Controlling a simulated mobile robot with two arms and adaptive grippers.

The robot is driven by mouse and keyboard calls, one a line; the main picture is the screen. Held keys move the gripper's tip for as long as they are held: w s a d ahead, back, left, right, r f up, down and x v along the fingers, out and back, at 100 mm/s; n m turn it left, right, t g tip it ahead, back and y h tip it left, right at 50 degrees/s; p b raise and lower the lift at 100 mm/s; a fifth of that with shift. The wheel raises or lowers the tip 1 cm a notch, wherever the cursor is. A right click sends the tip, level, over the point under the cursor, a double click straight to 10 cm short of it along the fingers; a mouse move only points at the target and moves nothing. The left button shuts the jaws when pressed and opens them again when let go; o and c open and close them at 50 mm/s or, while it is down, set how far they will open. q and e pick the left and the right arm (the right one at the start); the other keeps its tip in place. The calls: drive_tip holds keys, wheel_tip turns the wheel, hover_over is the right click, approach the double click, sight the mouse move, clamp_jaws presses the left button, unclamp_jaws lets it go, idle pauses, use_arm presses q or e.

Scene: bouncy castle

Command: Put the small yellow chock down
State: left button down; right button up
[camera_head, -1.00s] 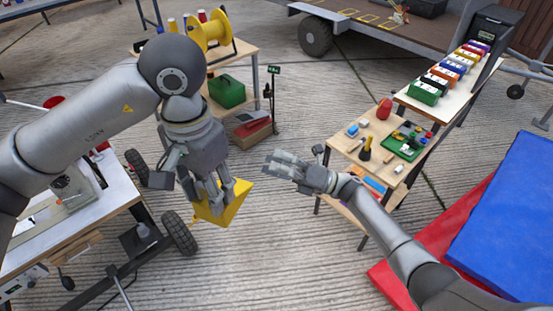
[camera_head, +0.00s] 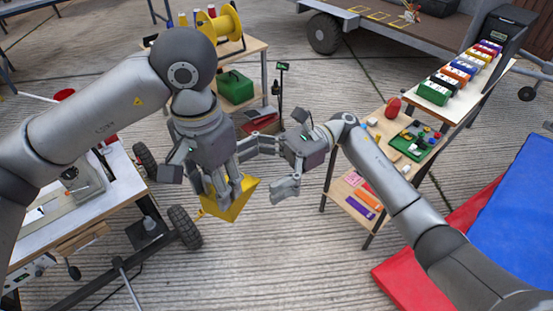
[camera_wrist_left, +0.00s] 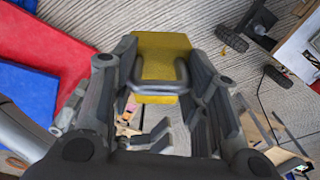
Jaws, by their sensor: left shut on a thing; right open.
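The small yellow chock (camera_head: 236,203) is a wedge with a dark handle, held in the air above the concrete floor in the head view. My left gripper (camera_head: 226,190) is shut on it, with the fingers covering part of its near side. In the left wrist view the chock (camera_wrist_left: 162,62) sits between the fingers, its dark handle toward the camera. My right gripper (camera_head: 268,168) is open and empty, just right of the left gripper, its fingers pointing left. One of its fingers comes close to the left gripper; I cannot tell whether they touch.
A wheeled cart (camera_head: 110,200) stands at the left. A wooden table (camera_head: 350,185) with small items stands at the right, beside red (camera_head: 395,262) and blue (camera_head: 510,225) mats. A shelf with a green box (camera_head: 236,88) is behind. The concrete floor (camera_head: 290,260) ahead is clear.

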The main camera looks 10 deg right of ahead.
drive_tip(key=x, duration=0.5)
drive_tip(key=shift+s+a, duration=0.15)
drive_tip(key=shift+a, duration=0.25)
use_arm(q)
drive_tip(key=shift+w, duration=0.1)
use_arm(e)
drive_tip(key=c, duration=1.2)
use_arm(q)
drive_tip(key=c, duration=0.9)
unclamp_jaws()
use_arm(e)
drive_tip(key=shift+c, duration=0.4)
use_arm(q)
drive_tip(key=shift+o, duration=0.8)
drive_tip(key=shift+d+r, duration=0.1)
drive_tip(key=shift+d, duration=0.05)
use_arm(e)
drive_tip(key=shift+a, duration=0.1)
